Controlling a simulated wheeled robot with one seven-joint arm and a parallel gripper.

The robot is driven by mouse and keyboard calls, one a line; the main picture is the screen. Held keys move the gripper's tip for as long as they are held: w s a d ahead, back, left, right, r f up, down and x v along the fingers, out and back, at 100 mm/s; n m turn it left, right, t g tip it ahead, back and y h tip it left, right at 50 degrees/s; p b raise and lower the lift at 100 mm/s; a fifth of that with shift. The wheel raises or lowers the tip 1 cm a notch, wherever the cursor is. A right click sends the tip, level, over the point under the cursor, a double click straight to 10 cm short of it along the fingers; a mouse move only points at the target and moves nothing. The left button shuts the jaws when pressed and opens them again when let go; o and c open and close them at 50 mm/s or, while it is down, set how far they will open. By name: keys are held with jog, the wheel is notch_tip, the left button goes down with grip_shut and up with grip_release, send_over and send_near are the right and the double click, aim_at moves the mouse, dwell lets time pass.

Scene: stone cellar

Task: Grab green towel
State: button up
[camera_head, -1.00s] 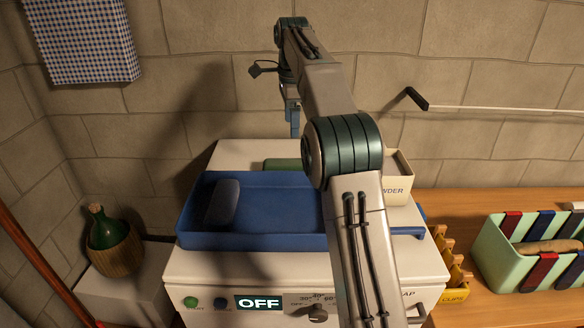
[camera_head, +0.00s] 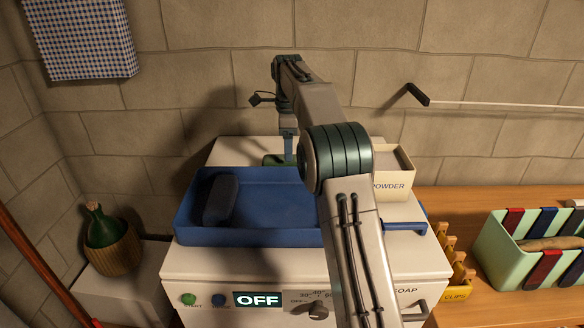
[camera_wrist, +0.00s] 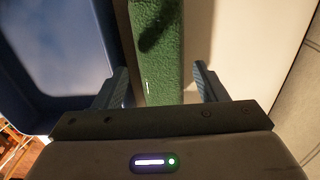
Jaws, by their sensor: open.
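The green towel (camera_wrist: 156,45) lies on the white top of the washing machine, behind the blue tray. In the head view only a small part of the towel (camera_head: 275,160) shows behind the tray's back rim; my arm hides the rest. My gripper (camera_wrist: 160,88) is open. In the wrist view one finger is on each side of the towel, with a gap on both sides. The left finger is near the tray's wall. The gripper also shows in the head view (camera_head: 289,158), low over the towel.
The blue tray (camera_head: 270,240) holds a dark rounded item (camera_head: 220,200) at its left. A powder box (camera_head: 395,185) stands right of my arm. A wicker-based green bottle (camera_head: 108,240) stands left, a striped basket (camera_head: 500,270) right. The stone wall is close behind.

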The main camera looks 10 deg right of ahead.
jog(key=f, duration=0.2)
jog(key=d+f, duration=0.1)
jog(key=f, duration=0.1)
jog(key=shift+s+f+p, duration=0.1)
jog(key=shift+f+p, duration=0.1)
jog(key=shift+p, duration=0.2)
jog(key=shift+a+f, duration=0.1)
jog(key=shift+f, duration=0.3)
jog(key=shift+c, duration=0.3)
jog(key=c, duration=0.7)
